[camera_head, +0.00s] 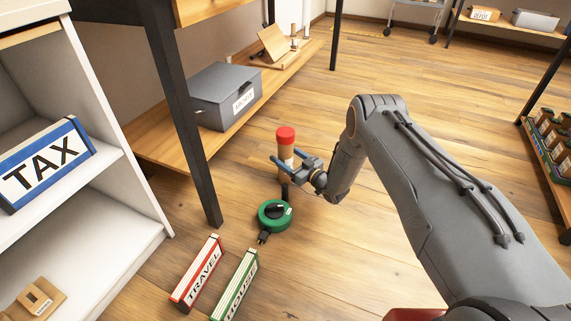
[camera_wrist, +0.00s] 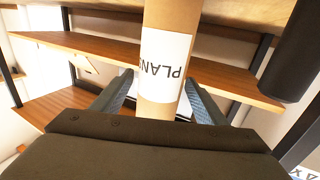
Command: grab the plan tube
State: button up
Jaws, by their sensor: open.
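The plan tube (camera_head: 285,149) is a brown cardboard tube with a red cap and a white label, standing upright on the floor near the low shelf. In the wrist view the plan tube (camera_wrist: 166,63) shows its label reading PLANS. My gripper (camera_head: 286,163) is open at the tube. In the wrist view my gripper (camera_wrist: 160,95) has one finger on each side of the tube, with some room beside it. I cannot tell whether either finger touches it. The tube's lower part is partly hidden by my gripper in the head view.
A green cable reel (camera_head: 275,215) lies on the floor just in front of the tube. A red TRAVEL binder (camera_head: 197,272) and a green binder (camera_head: 235,287) lie nearer. A grey box (camera_head: 226,95) sits on the low wooden shelf (camera_head: 160,138). A dark table leg (camera_head: 186,110) stands left.

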grip_shut()
